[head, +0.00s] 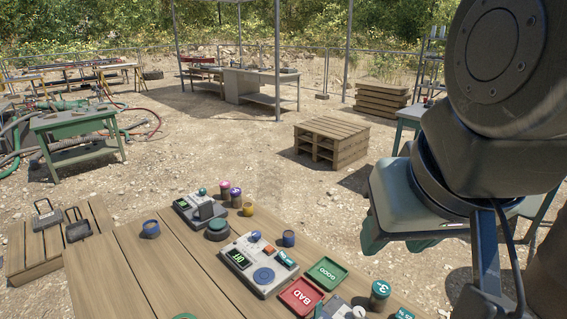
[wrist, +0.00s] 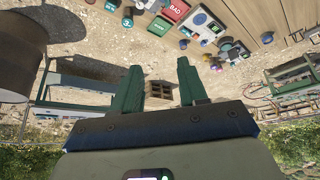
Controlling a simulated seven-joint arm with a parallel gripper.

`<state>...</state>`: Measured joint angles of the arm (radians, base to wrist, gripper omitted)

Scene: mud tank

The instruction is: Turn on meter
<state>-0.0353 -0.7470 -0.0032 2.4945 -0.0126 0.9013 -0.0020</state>
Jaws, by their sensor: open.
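Two grey devices with dark displays lie on the wooden table; I cannot tell for sure which one is the meter. The nearer device (head: 261,264) has lit digits, a blue round dial and small red and teal parts on top. It also shows in the wrist view (wrist: 203,22). The farther device (head: 187,215) has a small green readout and a dark block on its right side. My gripper (wrist: 160,66) is open and empty, with green fingers. It hangs in the air right of the table, away from both devices; in the head view its fingers are partly hidden by my arm.
Red "BAD" (head: 301,297) and green "GOOD" (head: 326,273) trays lie right of the nearer device. A dark teal knob-like piece (head: 217,230) and several small coloured cups stand around the devices. The table's left front (head: 150,285) is mostly clear. A pallet stack (head: 332,141) stands behind.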

